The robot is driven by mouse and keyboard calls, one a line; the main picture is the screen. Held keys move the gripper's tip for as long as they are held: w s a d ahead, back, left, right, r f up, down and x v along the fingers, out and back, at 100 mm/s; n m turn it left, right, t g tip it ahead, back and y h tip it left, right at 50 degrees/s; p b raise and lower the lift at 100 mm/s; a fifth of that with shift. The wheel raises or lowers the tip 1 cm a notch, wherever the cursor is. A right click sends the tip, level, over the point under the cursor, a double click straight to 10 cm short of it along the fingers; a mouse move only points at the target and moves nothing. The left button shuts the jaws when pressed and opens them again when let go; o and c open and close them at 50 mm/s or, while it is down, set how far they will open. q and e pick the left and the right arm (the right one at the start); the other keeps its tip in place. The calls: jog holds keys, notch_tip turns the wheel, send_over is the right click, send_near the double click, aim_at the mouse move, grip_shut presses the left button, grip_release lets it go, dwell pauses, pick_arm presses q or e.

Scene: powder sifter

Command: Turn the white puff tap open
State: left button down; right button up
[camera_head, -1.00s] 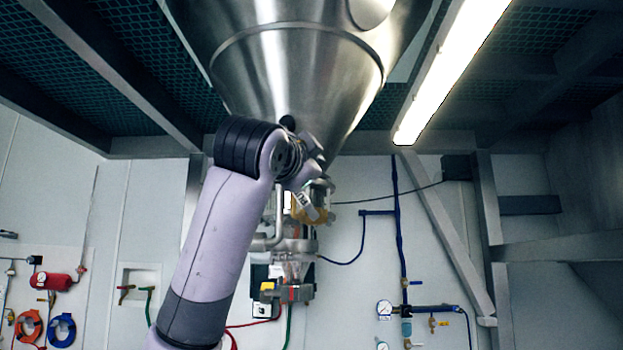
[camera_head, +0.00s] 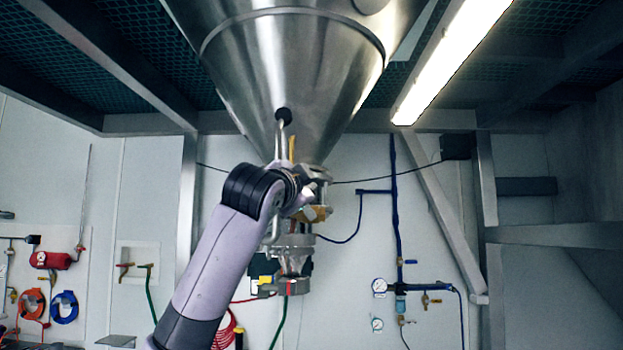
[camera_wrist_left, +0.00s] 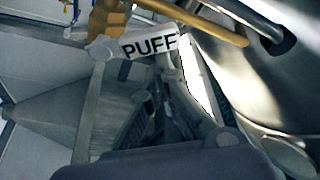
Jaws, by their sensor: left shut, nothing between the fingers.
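The puff tap shows in the left wrist view as a white tag (camera_wrist_left: 148,45) reading "PUFF", beside a yellow handle (camera_wrist_left: 205,22). In the head view a thin yellow piece (camera_head: 292,149) stands upright by the bottom of the steel cone; it may be the tap's handle. My left gripper (camera_head: 307,193) is shut and empty, just below the cone and in front of the valve stack. Its fingertips are small and hard to separate from the fittings behind. Whether it touches the tap cannot be told. My right gripper is not in view.
The large steel cone (camera_head: 290,75) hangs above my left arm. A bent pipe (camera_head: 282,135) runs close to the gripper. The valve stack (camera_head: 292,250) hangs below. Blue pipework with gauges (camera_head: 398,240) is on the back wall at right. The space right of the gripper looks open.

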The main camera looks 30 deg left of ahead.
pick_arm(q)
jog(key=shift+w+d, duration=0.1)
jog(key=shift+d, duration=0.15)
jog(key=shift+a+f+n+y+b, duration=0.1)
jog(key=shift+a+n+y+b, duration=0.2)
jog(key=shift+n+b, duration=0.55)
jog(key=shift+n, duration=0.65)
jog(key=a+n+y+b, duration=0.1)
jog(key=n+b, duration=0.1)
jog(key=n, duration=0.1)
jog(key=s+a+f+n+y+b, duration=0.1)
jog(key=n+y+b, duration=0.1)
jog(key=n, duration=0.1)
jog(key=s+a+f+n+y+b, duration=0.1)
jog(key=n+b, duration=0.1)
jog(key=n, duration=0.1)
jog(key=shift+a+f+n+y, duration=0.2)
jog(key=shift+a+n+y, duration=0.05)
jog(key=shift+n+y, duration=0.05)
jog(key=shift+a+f+b, duration=0.1)
jog(key=shift+a+b, duration=0.05)
jog(key=shift+b, duration=0.2)
